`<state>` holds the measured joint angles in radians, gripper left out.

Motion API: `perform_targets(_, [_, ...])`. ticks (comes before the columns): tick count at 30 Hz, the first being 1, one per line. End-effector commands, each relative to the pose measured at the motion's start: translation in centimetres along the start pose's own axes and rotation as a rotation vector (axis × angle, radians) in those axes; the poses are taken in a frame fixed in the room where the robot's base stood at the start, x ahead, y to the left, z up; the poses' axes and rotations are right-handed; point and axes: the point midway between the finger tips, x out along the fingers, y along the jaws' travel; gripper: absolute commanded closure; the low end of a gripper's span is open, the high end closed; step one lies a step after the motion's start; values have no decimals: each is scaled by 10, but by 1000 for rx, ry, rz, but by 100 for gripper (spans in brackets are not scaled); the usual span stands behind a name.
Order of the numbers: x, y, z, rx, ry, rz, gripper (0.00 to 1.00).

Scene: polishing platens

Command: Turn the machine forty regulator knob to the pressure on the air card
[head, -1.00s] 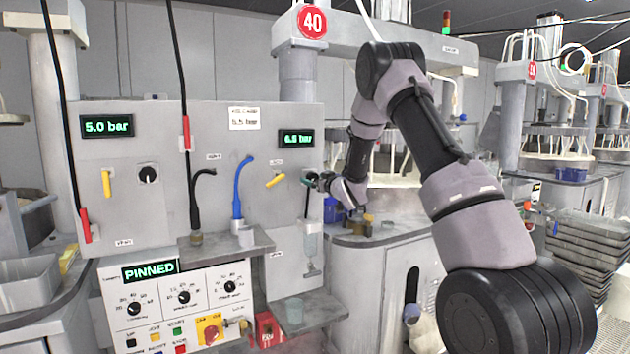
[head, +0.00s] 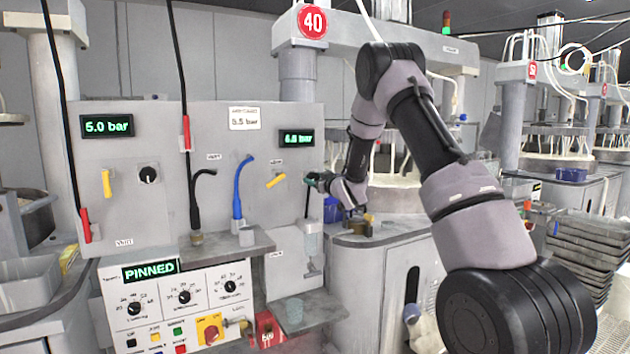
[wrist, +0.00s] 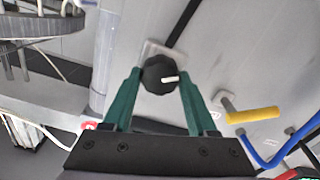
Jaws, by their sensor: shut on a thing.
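My gripper (head: 312,180) is at the right edge of the machine forty panel, under the right display. In the wrist view my green fingers (wrist: 159,82) are shut on the black regulator knob (wrist: 156,74), one on each side. The knob's white pointer points right in that view. In the head view the gripper hides the knob. The air card (head: 244,118) is a white label on the panel that seems to read 5.5 bar. The right pressure display (head: 297,138) shows green digits, seemingly 6.6 bar, but they are small and blurred.
A left display (head: 106,126) reads 5.0 bar above another black knob (head: 149,174). A yellow lever (head: 275,181) and a blue hose (head: 240,190) are left of my gripper. A lower screen (head: 150,270) reads PINNED. A shelf (head: 310,318) juts out below.

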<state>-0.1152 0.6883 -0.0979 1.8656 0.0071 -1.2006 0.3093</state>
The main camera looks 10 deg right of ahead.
Motion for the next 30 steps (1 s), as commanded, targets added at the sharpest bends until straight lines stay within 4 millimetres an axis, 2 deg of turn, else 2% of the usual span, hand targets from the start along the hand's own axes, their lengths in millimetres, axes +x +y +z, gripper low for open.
perform_targets(18, [0, -2, 1, -488, -1, -1, 98])
perform_targets(30, [0, -2, 1, -643, -1, 0, 98])
